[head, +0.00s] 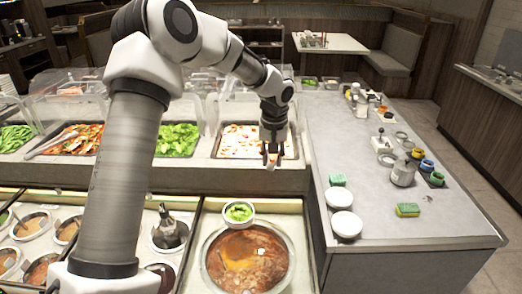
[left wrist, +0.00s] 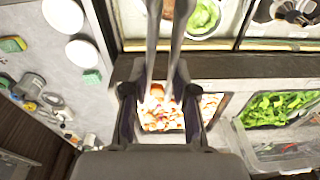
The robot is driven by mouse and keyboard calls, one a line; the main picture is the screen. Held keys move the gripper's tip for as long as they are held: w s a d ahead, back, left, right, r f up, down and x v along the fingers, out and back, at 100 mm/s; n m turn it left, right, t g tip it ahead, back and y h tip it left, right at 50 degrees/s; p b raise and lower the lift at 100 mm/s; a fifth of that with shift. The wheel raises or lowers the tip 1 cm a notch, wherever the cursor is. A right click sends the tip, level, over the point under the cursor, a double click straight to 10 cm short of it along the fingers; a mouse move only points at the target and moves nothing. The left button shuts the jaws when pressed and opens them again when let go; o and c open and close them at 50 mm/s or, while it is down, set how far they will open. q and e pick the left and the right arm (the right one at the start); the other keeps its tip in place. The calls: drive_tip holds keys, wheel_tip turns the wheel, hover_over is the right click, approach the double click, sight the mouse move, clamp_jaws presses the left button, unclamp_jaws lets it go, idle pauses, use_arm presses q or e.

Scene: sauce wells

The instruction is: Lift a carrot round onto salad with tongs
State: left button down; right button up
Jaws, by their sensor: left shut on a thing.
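My left gripper (head: 270,152) hangs over the near right corner of a tray of pale and orange pieces (head: 240,141). In the left wrist view, the gripper (left wrist: 161,78) is shut on metal tongs (left wrist: 153,45), whose two arms run up the picture between the fingers.
The soup pan (head: 248,262) and sauce wells (head: 32,224) are in front. The right counter holds white bowls (head: 346,224), sponges (head: 407,210) and jars, with bare space between.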

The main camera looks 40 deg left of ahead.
use_arm(q)
drive_tip(key=d+f+m+b, duration=0.7)
drive_tip(key=d+f+b, duration=0.3)
drive_tip(key=d+f, duration=1.2)
drive_tip(key=shift+s+d+f+h, duration=0.2)
drive_tip(key=shift+s+f+h, duration=0.2)
drive_tip(key=shift+s+f, duration=0.1)
drive_tip(key=shift+w, duration=0.15)
